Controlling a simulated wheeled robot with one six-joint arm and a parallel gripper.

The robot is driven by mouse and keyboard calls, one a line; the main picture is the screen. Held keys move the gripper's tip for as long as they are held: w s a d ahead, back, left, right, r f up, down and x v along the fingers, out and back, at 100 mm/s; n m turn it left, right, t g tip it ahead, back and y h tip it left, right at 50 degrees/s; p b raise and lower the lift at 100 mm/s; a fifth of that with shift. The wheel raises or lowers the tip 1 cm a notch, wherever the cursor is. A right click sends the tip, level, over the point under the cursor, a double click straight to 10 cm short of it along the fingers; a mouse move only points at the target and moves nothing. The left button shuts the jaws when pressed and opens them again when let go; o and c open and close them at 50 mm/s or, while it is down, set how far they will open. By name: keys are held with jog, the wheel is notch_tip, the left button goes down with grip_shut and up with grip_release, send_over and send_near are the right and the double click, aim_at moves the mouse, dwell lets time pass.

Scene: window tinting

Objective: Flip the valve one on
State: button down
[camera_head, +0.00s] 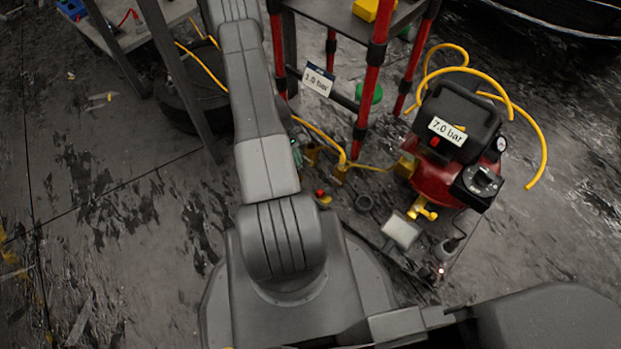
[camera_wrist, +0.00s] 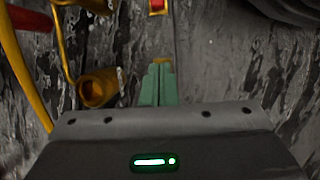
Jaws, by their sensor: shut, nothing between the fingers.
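My gripper (camera_wrist: 158,68) has green fingers held together with nothing between them, in the middle of the wrist view. In the head view its tip (camera_head: 296,152) shows only partly beside my arm, near the shelf's foot. A small red and yellow fitting (camera_wrist: 157,6) is at the top edge of the wrist view, apart from the fingertips. A red-topped fitting (camera_head: 320,193) lies on the floor in the head view. A yellow hose (camera_wrist: 63,40) and a brass-coloured fitting (camera_wrist: 97,90) are left of the fingers. No label shows which part is valve one.
A red and black compressor (camera_head: 440,150) marked 7.0 bar stands to the right. A shelf with red posts (camera_head: 376,60) carries a 1.0 bar sign (camera_head: 318,81). A tyre (camera_head: 190,105) lies behind my arm. The floor at left (camera_head: 110,200) is mostly clear.

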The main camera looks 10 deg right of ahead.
aim_at(320, 193)
jog(key=b+x, duration=0.3)
jog(key=x, duration=0.6)
jog(key=shift+s+f, duration=0.1)
jog(key=shift+f, duration=0.2)
jog(key=shift+s+d+f+b, duration=0.2)
jog(key=shift+s+d+b, duration=0.2)
jog(key=shift+s+d, duration=0.7)
jog(key=shift+s+d+r, duration=0.1)
jog(key=shift+s+d, duration=0.1)
jog(key=shift+s, duration=0.35)
